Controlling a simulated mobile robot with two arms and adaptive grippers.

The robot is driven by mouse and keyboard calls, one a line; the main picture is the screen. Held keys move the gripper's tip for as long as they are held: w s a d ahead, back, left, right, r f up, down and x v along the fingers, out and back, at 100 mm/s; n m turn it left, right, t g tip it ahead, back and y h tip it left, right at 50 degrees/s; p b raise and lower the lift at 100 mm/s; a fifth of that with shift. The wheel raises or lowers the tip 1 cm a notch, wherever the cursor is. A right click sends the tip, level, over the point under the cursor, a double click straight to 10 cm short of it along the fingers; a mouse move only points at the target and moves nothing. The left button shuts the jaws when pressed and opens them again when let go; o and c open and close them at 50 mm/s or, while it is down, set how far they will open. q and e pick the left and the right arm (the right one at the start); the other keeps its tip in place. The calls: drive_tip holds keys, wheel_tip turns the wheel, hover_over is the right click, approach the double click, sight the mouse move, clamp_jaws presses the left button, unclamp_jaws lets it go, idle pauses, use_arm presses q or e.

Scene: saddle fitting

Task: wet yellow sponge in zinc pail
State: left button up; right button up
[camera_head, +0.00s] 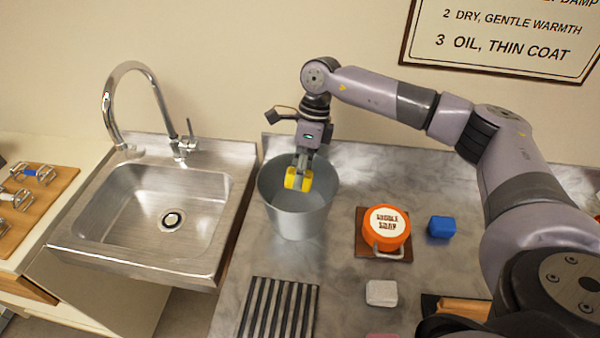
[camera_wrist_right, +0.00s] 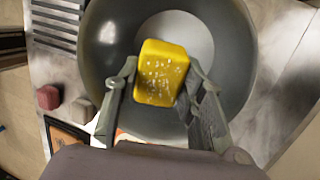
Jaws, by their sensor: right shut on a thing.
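The zinc pail (camera_head: 297,219) stands upright on the grey counter, to the right of the sink. My right gripper (camera_head: 300,172) points down into the pail's mouth and is shut on the yellow sponge (camera_head: 293,181). In the right wrist view the yellow sponge (camera_wrist_right: 161,72) sits between the two fingers, with small pale specks on its face. Behind it the inside of the pail (camera_wrist_right: 112,75) shows, with a paler round area at the bottom. I cannot tell whether the sponge touches the pail. My left gripper is not in view.
A steel sink (camera_head: 135,215) with a tall tap (camera_head: 125,100) is at the left. An orange saddle soap tin (camera_head: 386,228), a blue block (camera_head: 441,227) and a whitish block (camera_head: 381,293) lie right of the pail. A striped rack (camera_head: 278,308) lies in front.

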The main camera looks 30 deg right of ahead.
drive_tip(key=shift+r, duration=0.25)
drive_tip(key=shift+r+p, duration=0.55)
drive_tip(key=shift+r, duration=0.05)
drive_tip(key=shift+r+p, duration=1.55)
drive_tip(key=shift+r, duration=1.3)
wheel_tip(320, 180, up, 4)
drive_tip(key=shift+p, duration=1.1)
